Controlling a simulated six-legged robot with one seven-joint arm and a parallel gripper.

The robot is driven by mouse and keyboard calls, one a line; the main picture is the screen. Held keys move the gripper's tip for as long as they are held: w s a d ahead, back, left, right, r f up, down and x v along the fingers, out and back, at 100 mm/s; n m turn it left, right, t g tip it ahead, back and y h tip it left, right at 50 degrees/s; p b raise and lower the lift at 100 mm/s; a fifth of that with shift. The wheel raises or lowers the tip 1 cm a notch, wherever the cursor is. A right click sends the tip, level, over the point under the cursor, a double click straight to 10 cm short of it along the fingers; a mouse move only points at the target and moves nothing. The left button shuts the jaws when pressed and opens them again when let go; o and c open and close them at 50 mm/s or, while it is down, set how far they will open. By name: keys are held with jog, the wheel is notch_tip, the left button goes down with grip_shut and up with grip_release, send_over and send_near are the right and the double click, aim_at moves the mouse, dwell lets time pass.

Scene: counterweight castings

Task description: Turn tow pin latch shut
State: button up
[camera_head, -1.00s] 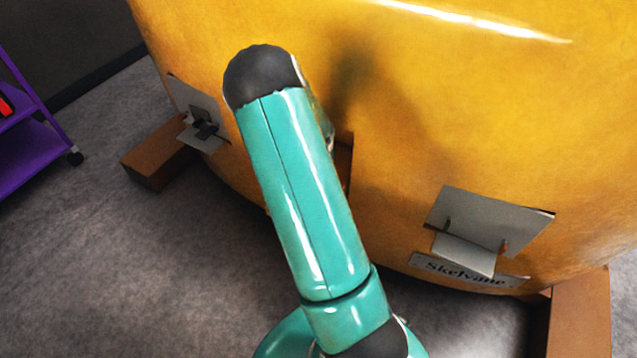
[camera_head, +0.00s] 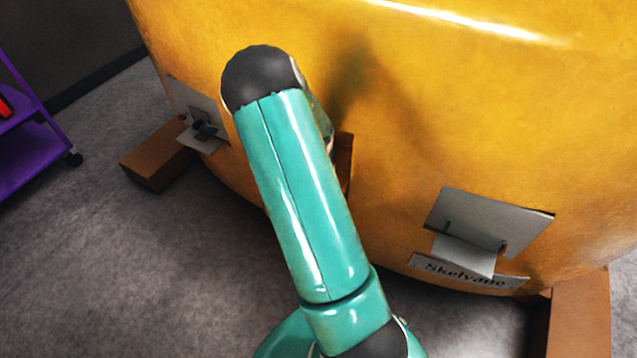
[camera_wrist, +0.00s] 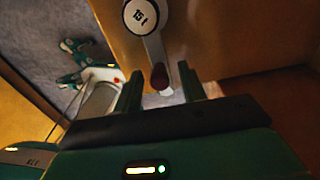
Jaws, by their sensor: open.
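The latch shows in the wrist view as a pale lever (camera_wrist: 155,48) on a round white hub (camera_wrist: 140,14), with a dark red knob (camera_wrist: 159,77) at its end. The lever hangs down toward my gripper (camera_wrist: 160,88). My gripper is open, its two dark green fingers on either side of the knob. I see space at both sides of the knob; whether it touches a finger is not clear. In the head view my arm hides the latch and the gripper in front of the yellow casting (camera_head: 430,110).
Grey bracket plates stick out of the casting at left (camera_head: 200,140) and at right (camera_head: 490,222), above a "Skelvane" label (camera_head: 465,272). Brown blocks lie at the left (camera_head: 157,165) and right (camera_head: 580,315). A purple cart (camera_head: 35,150) stands far left. Grey floor at left is clear.

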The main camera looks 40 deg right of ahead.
notch_tip(320, 180, up, 13)
dwell(0.3)
jog(key=shift+r, duration=0.1)
dwell(0.4)
jog(key=s+a+r+n+t+y, duration=0.2)
jog(key=s+a+r+n+t, duration=0.15)
jog(key=a+r+n, duration=1.4)
jog(key=s+a+r+n+t+h, duration=0.2)
jog(key=s+a+r+n, duration=0.2)
jog(key=s+a+n, duration=0.8)
jog(key=shift+n, duration=1.35)
jog(key=shift+s+r, duration=0.1)
